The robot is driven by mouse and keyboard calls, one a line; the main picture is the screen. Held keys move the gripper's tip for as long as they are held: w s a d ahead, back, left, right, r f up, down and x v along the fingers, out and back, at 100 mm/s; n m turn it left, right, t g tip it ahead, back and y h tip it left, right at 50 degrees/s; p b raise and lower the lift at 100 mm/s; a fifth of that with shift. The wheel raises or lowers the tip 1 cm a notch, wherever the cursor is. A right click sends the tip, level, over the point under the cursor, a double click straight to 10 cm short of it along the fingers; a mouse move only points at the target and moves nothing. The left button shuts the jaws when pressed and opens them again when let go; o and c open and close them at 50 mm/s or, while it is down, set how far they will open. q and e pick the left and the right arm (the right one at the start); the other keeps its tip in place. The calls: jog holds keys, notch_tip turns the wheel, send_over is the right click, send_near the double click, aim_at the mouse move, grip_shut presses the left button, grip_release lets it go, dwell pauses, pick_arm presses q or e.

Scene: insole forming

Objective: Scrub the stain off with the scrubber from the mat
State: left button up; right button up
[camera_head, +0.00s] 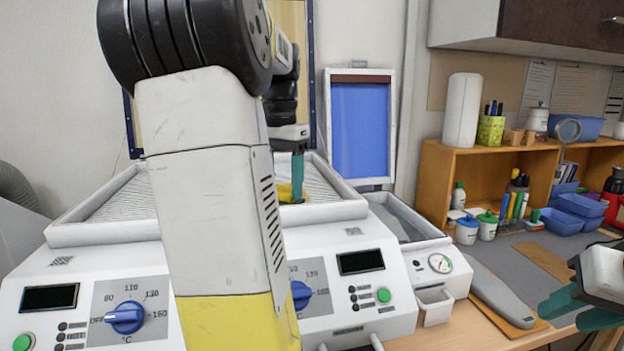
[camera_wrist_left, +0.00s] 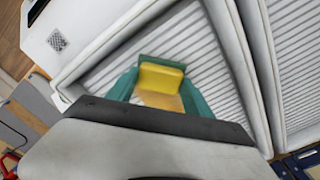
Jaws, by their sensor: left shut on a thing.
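A yellow scrubber (camera_head: 285,192) is at the ribbed tray (camera_head: 325,193) of the right heating unit. It also shows in the left wrist view (camera_wrist_left: 162,78), between the two green fingers of my left gripper (camera_wrist_left: 160,92). My left gripper (camera_head: 297,178) is shut on the scrubber and points down over the ribbed surface; I cannot tell whether the scrubber touches it. A tan patch beside the yellow part may be scrubber or stain. No stain shows clearly. A grey mat (camera_head: 545,259) lies on the desk at right. My right gripper (camera_head: 578,308) is empty, its green fingers apart.
My left arm hides the middle of the machine. A second ribbed tray (camera_head: 120,204) lies left. A blue-faced raised lid (camera_head: 359,130) stands behind. A grey rounded object (camera_head: 497,291), bottles, blue bins (camera_head: 575,207) and a wooden shelf (camera_head: 445,165) occupy the right desk.

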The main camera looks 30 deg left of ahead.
pick_arm(q)
jog(key=shift+s+d+f, duration=0.15)
jog(key=shift+s+d, duration=0.1)
jog(key=shift+s, duration=0.05)
jog(key=shift+w+d, duration=0.5)
jog(key=shift+d, duration=0.1)
jog(key=shift+w+a+r, duration=0.25)
jog(key=shift+w+a, duration=0.7)
jog(key=shift+w, duration=0.2)
jog(key=shift+w+a+f, duration=0.15)
jog(key=shift+w+a, duration=1.3)
jog(key=shift+w, duration=0.25)
jog(key=shift+w+a, duration=0.95)
jog(key=shift+w, duration=0.15)
jog(key=shift+w+a, duration=0.9)
jog(key=shift+w, duration=0.2)
jog(key=shift+w+d, duration=0.45)
jog(key=shift+d, duration=0.1)
jog(key=shift+s+d, duration=1.2)
jog(key=shift+s, duration=0.15)
jog(key=shift+s+d, duration=1.15)
jog(key=shift+s, duration=0.2)
jog(key=shift+s+d, duration=0.9)
jog(key=shift+s, duration=0.2)
